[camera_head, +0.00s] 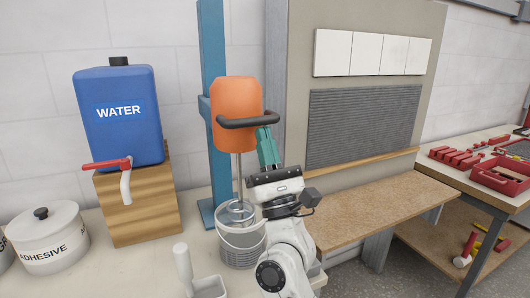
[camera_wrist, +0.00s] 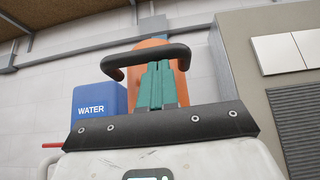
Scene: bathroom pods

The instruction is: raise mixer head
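The mixer has an orange head (camera_head: 237,112) on a blue upright column (camera_head: 213,100), with a dark curved handle bar (camera_head: 247,121) across its front. A thin shaft (camera_head: 238,178) runs from the head down into a metal bucket (camera_head: 240,240). My gripper (camera_head: 265,132) has teal fingers pointing up, with their tips at the right part of the handle. In the wrist view the fingers (camera_wrist: 160,68) are close together and meet the underside of the handle (camera_wrist: 145,55). I cannot tell whether they hold the bar. The orange head (camera_wrist: 152,43) is partly hidden behind them.
A blue water tank (camera_head: 119,115) with a red tap stands on a wooden block (camera_head: 138,205) at left. An adhesive pot (camera_head: 47,238) is at lower left. At right are a bare wooden shelf (camera_head: 375,208) and a table with a red toolbox (camera_head: 502,177).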

